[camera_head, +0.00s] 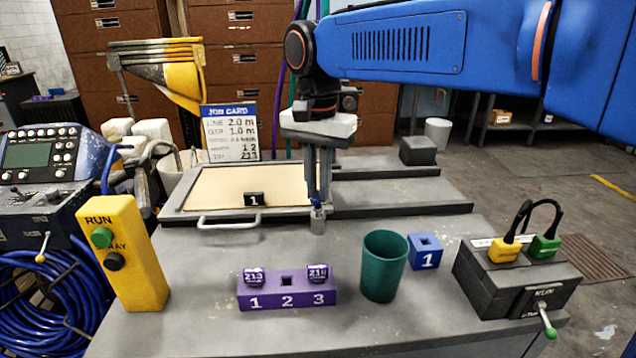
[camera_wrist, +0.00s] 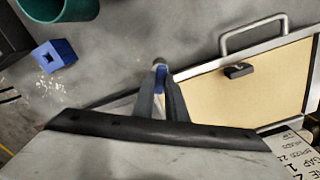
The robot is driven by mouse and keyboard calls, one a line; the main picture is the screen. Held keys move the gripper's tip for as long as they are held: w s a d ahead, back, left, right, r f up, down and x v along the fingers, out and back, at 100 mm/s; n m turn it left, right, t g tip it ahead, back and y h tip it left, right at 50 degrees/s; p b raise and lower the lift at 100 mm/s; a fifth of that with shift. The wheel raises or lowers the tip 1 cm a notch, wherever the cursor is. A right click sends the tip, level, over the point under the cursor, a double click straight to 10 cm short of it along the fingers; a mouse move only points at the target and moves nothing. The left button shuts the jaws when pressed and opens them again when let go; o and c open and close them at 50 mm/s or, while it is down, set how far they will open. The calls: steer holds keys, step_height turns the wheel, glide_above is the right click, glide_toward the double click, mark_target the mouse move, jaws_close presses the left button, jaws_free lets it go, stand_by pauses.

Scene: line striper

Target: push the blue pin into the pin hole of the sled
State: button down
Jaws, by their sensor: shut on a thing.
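My gripper (camera_head: 317,198) points down and is shut on the blue pin (camera_head: 317,205). Only a little blue shows between the fingertips, with a grey cylindrical end below. The pin (camera_wrist: 161,72) also shows between the fingertips in the wrist view. The framed cream tray with a front handle (camera_head: 228,221) looks like the sled. The pin is near its front right corner; in the wrist view the pin is beside the tray's frame (camera_wrist: 206,67). I cannot make out the pin hole or tell whether the pin touches anything.
A green cup (camera_head: 384,266) and a blue block marked 1 with a square hole (camera_head: 425,252) stand front right. A yellow button box (camera_head: 128,255) is left; a dark connector box (camera_head: 510,282) is right.

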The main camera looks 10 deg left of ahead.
steer(key=shift+f, duration=0.5)
stand_by(6.6)
steer(key=shift+r, duration=0.3)
steer(key=c, duration=1.6)
jaws_free()
steer(key=shift+c, duration=0.2)
